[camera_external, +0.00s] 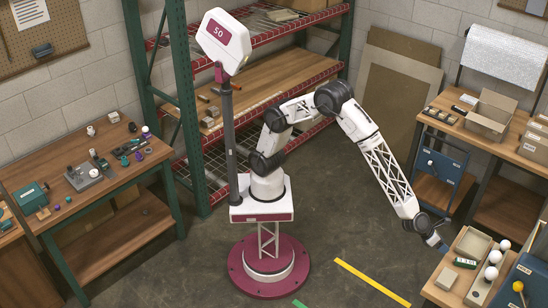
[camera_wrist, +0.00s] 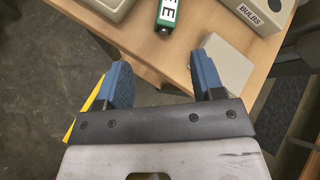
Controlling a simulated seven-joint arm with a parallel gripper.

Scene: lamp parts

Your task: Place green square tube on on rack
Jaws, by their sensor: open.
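A small green block with a white label, likely the green square tube (camera_wrist: 167,14), lies on the corner of a wooden table beyond my fingertips in the wrist view. It also shows on the right-hand table in the external view (camera_external: 466,262). My gripper (camera_wrist: 162,66) is open and empty, its blue fingers apart at the table edge. In the external view my gripper (camera_external: 436,240) hangs at the left side of that table. Which thing is the task's rack is not clear; a tall green-and-red shelving rack (camera_external: 255,88) stands behind my base.
A beige block (camera_wrist: 228,68) lies near my right finger. A grey open tray (camera_external: 474,243) and white bulbs (camera_external: 491,272) on a holder stand on the same table. A box labelled BULBS (camera_wrist: 250,12) is at the upper right. The left workbench (camera_external: 60,160) carries small parts.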

